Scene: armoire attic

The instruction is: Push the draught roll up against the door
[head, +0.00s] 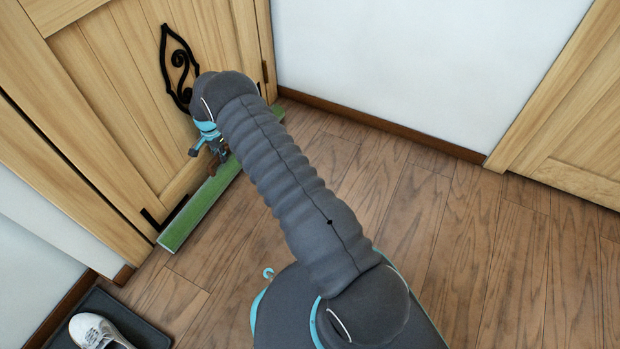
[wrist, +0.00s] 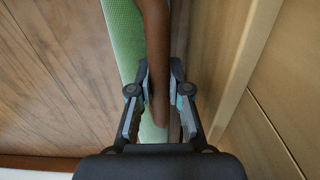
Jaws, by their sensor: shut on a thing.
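The draught roll (head: 198,210) is a long green bar on the floor along the foot of the wooden door (head: 105,90). Its near end looks a little apart from the door; my arm hides part of its length. My gripper (head: 214,152) is low over the roll, close to the door. In the wrist view, my gripper (wrist: 160,78) is shut on a brown strap-like handle (wrist: 156,40) that runs along the green roll (wrist: 124,35). The door (wrist: 215,60) is close on the right there, with a narrow dark gap beside the roll.
A black scroll ornament (head: 178,65) is on the door. A dark tray (head: 130,325) with a white shoe (head: 95,331) is at the lower left. A white wall (head: 400,60) and a second wooden door (head: 575,120) are to the right. The plank floor (head: 470,240) is clear there.

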